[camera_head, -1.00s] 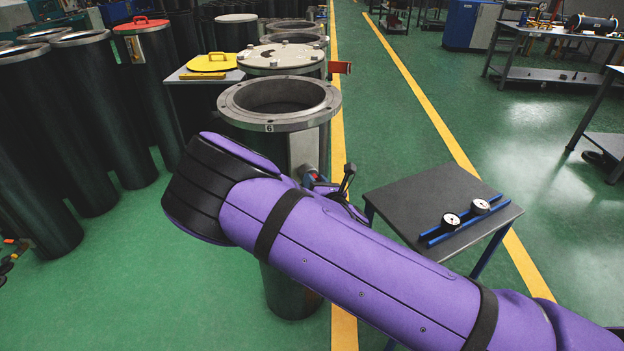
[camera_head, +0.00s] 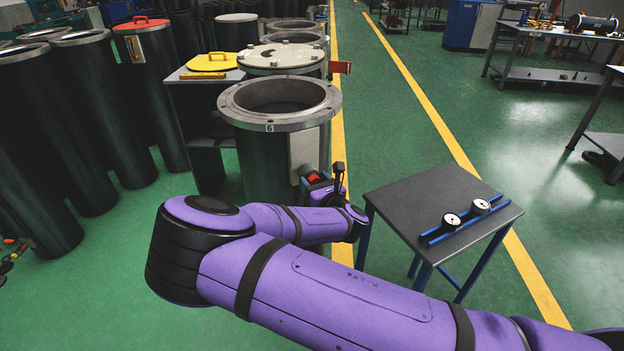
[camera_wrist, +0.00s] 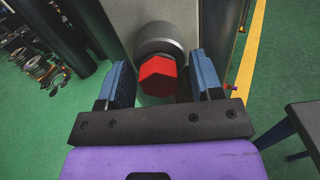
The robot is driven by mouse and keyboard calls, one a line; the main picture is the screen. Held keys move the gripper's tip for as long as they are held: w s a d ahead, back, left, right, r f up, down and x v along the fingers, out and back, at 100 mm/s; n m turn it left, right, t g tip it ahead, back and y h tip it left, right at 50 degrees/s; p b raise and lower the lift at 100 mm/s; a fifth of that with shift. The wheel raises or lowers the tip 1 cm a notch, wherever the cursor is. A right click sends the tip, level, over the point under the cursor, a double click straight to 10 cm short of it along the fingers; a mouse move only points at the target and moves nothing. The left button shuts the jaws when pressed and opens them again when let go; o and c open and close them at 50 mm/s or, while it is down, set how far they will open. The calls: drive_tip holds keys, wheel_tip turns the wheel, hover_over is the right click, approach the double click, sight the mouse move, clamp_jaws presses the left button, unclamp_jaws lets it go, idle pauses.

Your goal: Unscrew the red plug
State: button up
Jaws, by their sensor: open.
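The red plug (camera_wrist: 158,76) has a hexagonal head and sits in a round grey fitting (camera_wrist: 160,40) on the side of cylinder 6 (camera_head: 262,160). In the head view a red patch of the plug (camera_head: 314,177) shows beside my wrist. My gripper (camera_wrist: 161,80) is open in the wrist view. Its two blue-grey fingers stand on either side of the plug, with a gap visible on each side. In the head view my gripper is largely hidden by my wrist, close to the cylinder's right side.
A small table (camera_head: 402,193) with two gauges on blue rails (camera_head: 462,222) stands at the right. A cylinder with a pale lid (camera_head: 281,57) and a stand with a yellow lid (camera_head: 208,62) are behind cylinder 6. Dark cylinders (camera_head: 60,130) crowd the left.

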drive_tip(key=c, duration=1)
drive_tip(key=shift+o, duration=0.2)
drive_tip(key=shift+s+d, duration=0.1)
drive_tip(key=shift+s, duration=0.05)
drive_tip(key=shift+v, duration=1.55)
drive_tip(key=shift+s, duration=0.15)
drive_tip(key=shift+v, duration=1.4)
